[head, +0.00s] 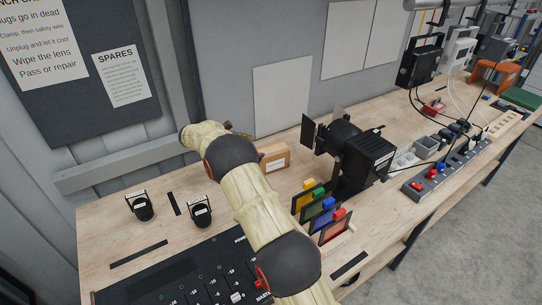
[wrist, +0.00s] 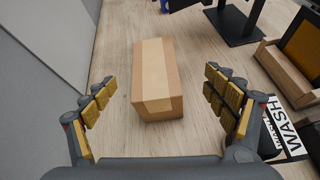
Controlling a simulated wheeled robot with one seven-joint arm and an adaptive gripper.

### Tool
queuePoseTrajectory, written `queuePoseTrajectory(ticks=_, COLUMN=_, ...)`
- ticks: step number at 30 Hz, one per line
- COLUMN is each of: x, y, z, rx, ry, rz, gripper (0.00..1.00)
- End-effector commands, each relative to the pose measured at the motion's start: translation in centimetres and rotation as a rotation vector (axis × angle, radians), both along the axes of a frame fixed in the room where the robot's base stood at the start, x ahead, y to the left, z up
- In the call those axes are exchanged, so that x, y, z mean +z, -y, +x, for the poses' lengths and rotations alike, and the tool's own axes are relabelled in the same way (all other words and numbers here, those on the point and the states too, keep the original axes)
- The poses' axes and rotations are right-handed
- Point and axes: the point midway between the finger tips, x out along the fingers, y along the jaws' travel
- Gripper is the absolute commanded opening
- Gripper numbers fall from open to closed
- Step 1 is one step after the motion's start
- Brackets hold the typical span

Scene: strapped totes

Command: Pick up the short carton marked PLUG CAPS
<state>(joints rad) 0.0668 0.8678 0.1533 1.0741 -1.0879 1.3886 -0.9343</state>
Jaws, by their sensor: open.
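A short brown cardboard carton (head: 274,157) stands on the wooden bench behind my arm in the head view, with a pale label on its near side too small to read. In the wrist view the carton (wrist: 157,80) lies lengthwise ahead, with a tape strip along its top. No PLUG CAPS marking can be read. My gripper (wrist: 162,110) is open, its yellow-padded fingers on either side of the carton's near end, with gaps at both sides. In the head view my arm hides most of the gripper.
A black lamp (head: 358,158) stands right of the carton, with a wooden rack of coloured filters (head: 322,210) in front. Grey wall panels (wrist: 50,50) rise close on the left in the wrist view. A WASH label (wrist: 287,130) lies at right. Bare bench surrounds the carton.

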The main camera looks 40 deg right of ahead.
Motion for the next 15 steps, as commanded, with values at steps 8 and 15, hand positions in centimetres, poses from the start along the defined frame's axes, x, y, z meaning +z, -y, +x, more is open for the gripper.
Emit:
queuePoseTrajectory(ticks=8, x=-3.5, y=1.8, z=1.9, rx=0.045, ry=-0.126, rz=-0.086, gripper=0.86)
queuePoseTrajectory(ticks=15, x=-4.5, y=3.3, z=1.8, rx=0.049, ry=-0.141, rz=-0.096, gripper=0.86)
